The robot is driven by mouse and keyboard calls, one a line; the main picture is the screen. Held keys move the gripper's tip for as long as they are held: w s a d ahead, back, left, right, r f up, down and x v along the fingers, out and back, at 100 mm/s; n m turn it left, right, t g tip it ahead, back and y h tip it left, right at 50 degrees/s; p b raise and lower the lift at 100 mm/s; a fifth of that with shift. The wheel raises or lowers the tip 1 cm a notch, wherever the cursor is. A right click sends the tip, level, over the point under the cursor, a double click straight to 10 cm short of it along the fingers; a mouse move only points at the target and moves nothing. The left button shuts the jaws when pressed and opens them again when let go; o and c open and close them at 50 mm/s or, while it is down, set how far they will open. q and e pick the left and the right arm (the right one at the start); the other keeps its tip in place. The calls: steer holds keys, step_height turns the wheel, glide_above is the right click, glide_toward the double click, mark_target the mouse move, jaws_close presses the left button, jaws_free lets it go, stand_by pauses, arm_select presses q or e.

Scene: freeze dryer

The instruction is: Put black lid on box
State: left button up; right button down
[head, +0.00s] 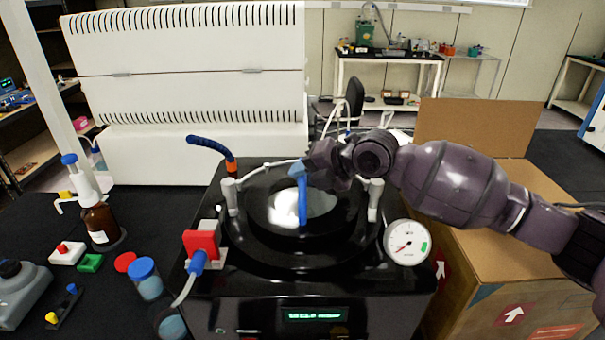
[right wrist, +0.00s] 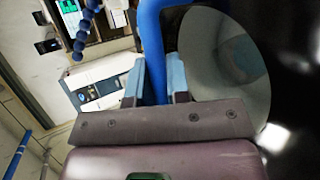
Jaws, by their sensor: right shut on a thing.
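The black box (head: 310,290) is the freeze dryer body, with a small lit display on its front. A round black lid (head: 262,218) with a shiny, light middle shows over its top; I cannot tell whether it rests fully on the box. A blue handle (head: 304,208) rises over the middle. My right gripper (head: 299,170) is shut on the blue handle. In the right wrist view the handle (right wrist: 152,40) passes between the light blue finger pads of the gripper (right wrist: 155,80), beside a round grey disc (right wrist: 228,65). My left gripper is not in view.
Two grey posts (head: 231,197) (head: 375,200) flank the lid. A pressure gauge (head: 407,242) and a red valve (head: 201,244) stand at the box's edges. A cardboard box (head: 500,255) is at right. Bottles, including a brown one (head: 101,224), stand at left. A large white unit (head: 190,80) is behind.

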stand_by(0.3)
steer(key=shift+f+b, duration=0.25)
steer(key=shift+b, duration=0.05)
stand_by(0.3)
steer(key=shift+f, duration=0.15)
steer(key=shift+f, duration=0.2)
stand_by(0.5)
steer(key=c, duration=1.1)
jaws_free()
steer(key=shift+o, duration=0.4)
steer(key=shift+f, duration=0.15)
